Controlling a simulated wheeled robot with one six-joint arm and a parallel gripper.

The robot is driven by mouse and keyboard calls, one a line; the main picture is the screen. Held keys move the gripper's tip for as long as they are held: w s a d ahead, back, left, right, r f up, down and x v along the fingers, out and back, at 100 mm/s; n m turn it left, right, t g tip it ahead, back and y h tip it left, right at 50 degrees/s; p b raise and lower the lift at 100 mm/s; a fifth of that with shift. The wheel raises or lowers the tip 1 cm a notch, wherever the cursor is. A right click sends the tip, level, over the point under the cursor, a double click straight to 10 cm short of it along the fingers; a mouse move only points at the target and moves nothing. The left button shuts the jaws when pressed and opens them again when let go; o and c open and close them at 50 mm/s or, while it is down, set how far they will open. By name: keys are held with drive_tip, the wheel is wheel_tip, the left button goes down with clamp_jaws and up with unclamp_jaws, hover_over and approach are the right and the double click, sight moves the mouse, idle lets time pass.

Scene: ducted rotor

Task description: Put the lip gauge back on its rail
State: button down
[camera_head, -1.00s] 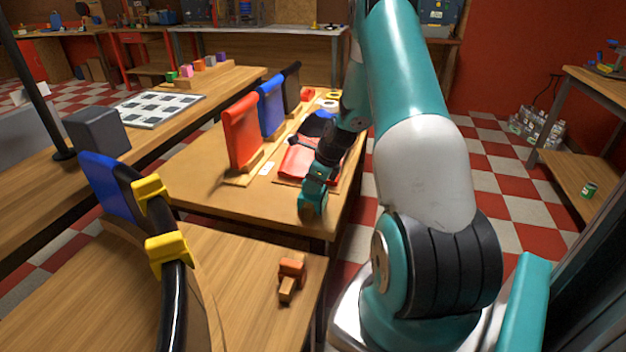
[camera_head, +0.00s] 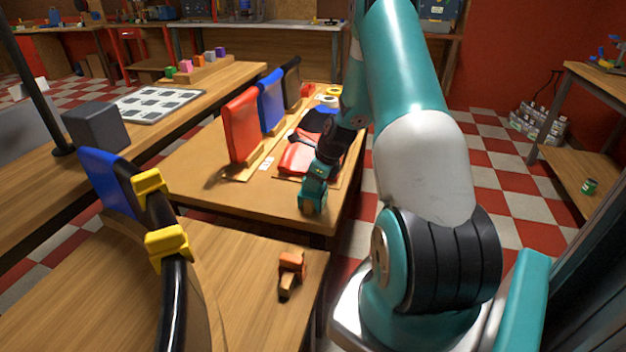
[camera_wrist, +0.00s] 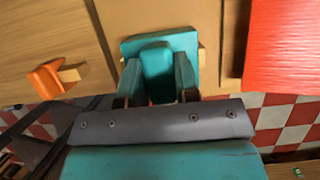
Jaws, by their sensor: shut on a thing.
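My gripper (camera_head: 313,203) points down over the near end of the middle table, beside the red upright panel. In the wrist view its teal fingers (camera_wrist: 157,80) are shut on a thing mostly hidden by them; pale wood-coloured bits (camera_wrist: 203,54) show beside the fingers. I cannot tell for sure whether this is the lip gauge. A small orange piece with a wooden tongue (camera_head: 290,266) lies on the near bench, apart from my gripper. It also shows at the left of the wrist view (camera_wrist: 46,78). No rail can be clearly identified.
Red (camera_head: 242,125), blue (camera_head: 270,100) and black (camera_head: 291,82) panels stand in a row on the middle table. A black curved rim with yellow clips (camera_head: 167,242) rises at the near left. A grey block (camera_head: 95,128) stands on the left table.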

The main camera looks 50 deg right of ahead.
drive_tip(key=shift+f, duration=0.1)
drive_tip(key=c, duration=0.8)
unclamp_jaws()
drive_tip(key=v, duration=1.7)
